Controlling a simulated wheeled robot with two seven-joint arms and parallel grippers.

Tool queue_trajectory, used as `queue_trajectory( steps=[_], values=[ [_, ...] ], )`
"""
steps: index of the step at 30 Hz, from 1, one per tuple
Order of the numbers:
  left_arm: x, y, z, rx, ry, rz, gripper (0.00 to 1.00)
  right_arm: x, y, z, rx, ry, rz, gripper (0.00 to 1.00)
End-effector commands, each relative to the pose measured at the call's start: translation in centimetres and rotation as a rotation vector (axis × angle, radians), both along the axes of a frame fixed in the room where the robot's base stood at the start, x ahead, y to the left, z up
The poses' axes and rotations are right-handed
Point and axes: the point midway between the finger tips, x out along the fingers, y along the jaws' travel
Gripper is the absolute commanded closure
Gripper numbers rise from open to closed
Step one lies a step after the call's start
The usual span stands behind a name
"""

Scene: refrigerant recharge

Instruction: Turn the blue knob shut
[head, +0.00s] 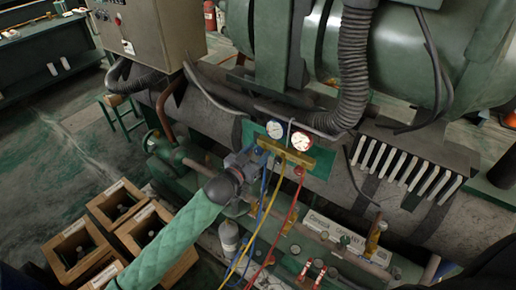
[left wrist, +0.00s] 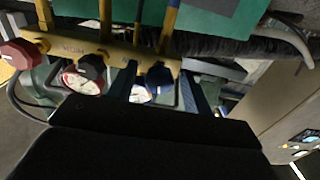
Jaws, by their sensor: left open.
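The brass manifold (head: 290,155) hangs on a green plate with a blue-rimmed gauge (head: 275,130) and a red-rimmed gauge (head: 302,141). My left gripper (head: 258,157) is at the manifold's left end in the head view, covering the blue knob there. In the left wrist view the manifold appears upside down, and the blue knob (left wrist: 158,76) lies between the two open fingers of my left gripper (left wrist: 157,88). I cannot tell whether either finger touches it. A black knob (left wrist: 92,66) and a red knob (left wrist: 20,53) sit farther left. My right gripper is not seen.
Blue, yellow and red hoses (head: 284,216) hang below the manifold. A thick ribbed black hose (head: 354,65) is above right. A grey control box (head: 155,35) stands at upper left. Wooden crates (head: 75,250) sit on the floor at lower left.

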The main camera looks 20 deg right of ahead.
Motion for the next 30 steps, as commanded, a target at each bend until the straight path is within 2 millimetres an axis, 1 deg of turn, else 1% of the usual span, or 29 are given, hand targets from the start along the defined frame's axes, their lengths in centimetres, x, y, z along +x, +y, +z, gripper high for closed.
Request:
queue_trajectory(
  steps=[6, 12, 14, 15, 17, 19, 20, 26, 30],
  values=[
    [0.43, -0.64, -0.02, -0.001, 0.001, 0.0, 0.5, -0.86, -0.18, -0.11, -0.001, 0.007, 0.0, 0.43],
    [0.44, -0.63, -0.06, -0.001, 0.001, 0.0, 0.5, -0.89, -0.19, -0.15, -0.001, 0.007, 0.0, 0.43],
    [0.45, -0.63, -0.05, 0.0, 0.0, 0.0, 0.6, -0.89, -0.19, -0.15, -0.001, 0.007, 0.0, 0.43],
    [0.45, -0.63, -0.05, 0.0, 0.0, 0.0, 0.68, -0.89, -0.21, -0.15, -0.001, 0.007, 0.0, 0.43],
    [0.44, -0.62, -0.05, 0.0, 0.0, 0.0, 0.79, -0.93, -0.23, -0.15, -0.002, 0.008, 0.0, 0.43],
    [0.45, -0.61, -0.06, 0.0, 0.0, 0.0, 0.93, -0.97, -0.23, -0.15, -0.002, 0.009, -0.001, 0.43],
    [0.44, -0.62, -0.05, 0.0, 0.0, 0.0, 0.94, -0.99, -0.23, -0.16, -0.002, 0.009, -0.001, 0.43],
    [0.46, -0.61, -0.09, 0.008, -0.008, 0.0, 0.94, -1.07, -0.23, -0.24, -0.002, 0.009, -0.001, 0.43],
    [0.48, -0.59, -0.16, 0.032, -0.04, 0.0, 0.94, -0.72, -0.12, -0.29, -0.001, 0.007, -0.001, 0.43]
  ],
)
